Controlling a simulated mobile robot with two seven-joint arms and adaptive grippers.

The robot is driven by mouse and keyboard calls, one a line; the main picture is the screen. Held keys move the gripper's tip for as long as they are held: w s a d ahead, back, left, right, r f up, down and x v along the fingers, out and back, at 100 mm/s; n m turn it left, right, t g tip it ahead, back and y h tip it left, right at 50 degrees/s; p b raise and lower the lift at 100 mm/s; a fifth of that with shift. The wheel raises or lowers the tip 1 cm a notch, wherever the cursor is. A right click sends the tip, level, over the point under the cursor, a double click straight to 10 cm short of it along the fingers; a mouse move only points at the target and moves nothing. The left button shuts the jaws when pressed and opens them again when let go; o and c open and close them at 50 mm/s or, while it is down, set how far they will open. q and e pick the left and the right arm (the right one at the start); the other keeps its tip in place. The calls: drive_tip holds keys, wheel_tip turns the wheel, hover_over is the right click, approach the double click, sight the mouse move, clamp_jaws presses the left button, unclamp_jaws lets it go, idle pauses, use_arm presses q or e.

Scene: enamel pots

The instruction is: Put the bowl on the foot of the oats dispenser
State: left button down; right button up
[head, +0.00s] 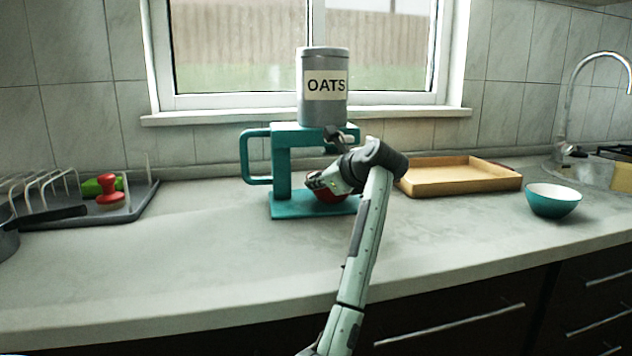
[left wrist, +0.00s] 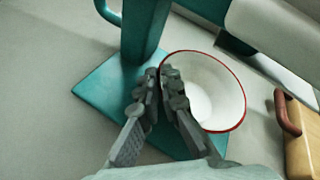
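The oats dispenser has a grey canister (head: 323,100) labelled OATS on a teal stand with a flat foot (head: 290,208). The foot also shows in the left wrist view (left wrist: 105,88). A bowl, red outside (head: 330,195) and white inside (left wrist: 212,90) with a red rim, is over the foot below the canister. I cannot tell whether it rests on the foot or is just above it. My left gripper (head: 312,181) is at the bowl's near-left rim, its fingers (left wrist: 160,72) close together with the rim between them. My right gripper is not in view.
A wooden tray (head: 450,190) stands right of the dispenser, and a teal bowl (head: 553,208) farther right near the sink tap (head: 570,100). The front-left counter is clear.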

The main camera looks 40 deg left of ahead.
use_arm(q)
drive_tip(key=c, duration=2)
unclamp_jaws()
drive_tip(key=shift+o, duration=1.4)
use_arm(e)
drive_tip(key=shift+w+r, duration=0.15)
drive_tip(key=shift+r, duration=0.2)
use_arm(q)
drive_tip(key=shift+r, duration=0.1)
drive_tip(key=shift+d+r, duration=0.1)
drive_tip(key=v, duration=0.3)
drive_tip(key=shift+d, duration=0.1)
drive_tip(key=b+v, duration=0.1)
drive_tip(key=v, duration=0.7)
drive_tip(key=shift+s+d+r, duration=0.2)
drive_tip(key=shift+s, duration=0.05)
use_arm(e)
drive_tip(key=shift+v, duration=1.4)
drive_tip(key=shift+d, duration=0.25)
